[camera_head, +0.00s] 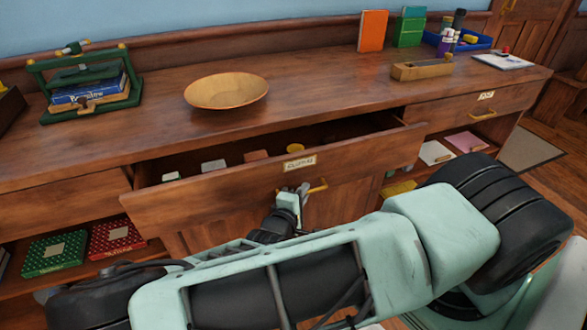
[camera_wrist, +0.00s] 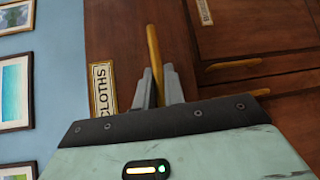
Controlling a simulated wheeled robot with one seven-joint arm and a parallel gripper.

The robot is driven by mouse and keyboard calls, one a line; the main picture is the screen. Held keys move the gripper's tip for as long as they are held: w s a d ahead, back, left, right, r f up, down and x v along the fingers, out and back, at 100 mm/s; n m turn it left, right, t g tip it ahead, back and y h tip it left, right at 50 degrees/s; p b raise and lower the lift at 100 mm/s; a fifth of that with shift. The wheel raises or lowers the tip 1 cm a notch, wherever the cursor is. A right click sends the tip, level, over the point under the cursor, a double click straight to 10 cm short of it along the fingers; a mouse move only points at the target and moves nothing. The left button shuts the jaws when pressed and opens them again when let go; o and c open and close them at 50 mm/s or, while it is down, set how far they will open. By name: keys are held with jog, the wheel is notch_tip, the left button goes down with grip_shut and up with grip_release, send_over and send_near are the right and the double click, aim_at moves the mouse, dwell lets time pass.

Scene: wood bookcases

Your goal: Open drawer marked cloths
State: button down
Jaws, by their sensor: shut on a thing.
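The drawer marked cloths (camera_head: 230,192) is pulled out from the wooden cabinet in the head view, with several small items inside it. Its label (camera_head: 300,163) is on the drawer front, and in the wrist view the label (camera_wrist: 102,88) reads CLOTHS. The brass handle (camera_head: 318,186) is beside the label, and it also shows in the wrist view (camera_wrist: 154,50). My gripper (camera_head: 300,192) is at the drawer front, shut on the handle. In the wrist view my gripper's fingers (camera_wrist: 160,85) stand on either side of the handle bar.
A wooden bowl (camera_head: 226,91), a green press with books (camera_head: 88,88) and a wooden box (camera_head: 421,69) stand on the cabinet top (camera_head: 330,95). A second drawer (camera_head: 450,112) on the right is shut. Red and green boxes (camera_head: 115,238) lie on the lower left shelf.

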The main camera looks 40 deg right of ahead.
jog(key=s+a+p, duration=0.1)
jog(key=s+a, duration=0.1)
jog(key=s, duration=0.6)
jog(key=s+a+p, duration=0.2)
jog(key=s, duration=0.5)
jog(key=shift+s+a, duration=0.4)
jog(key=c, duration=1.5)
grip_release()
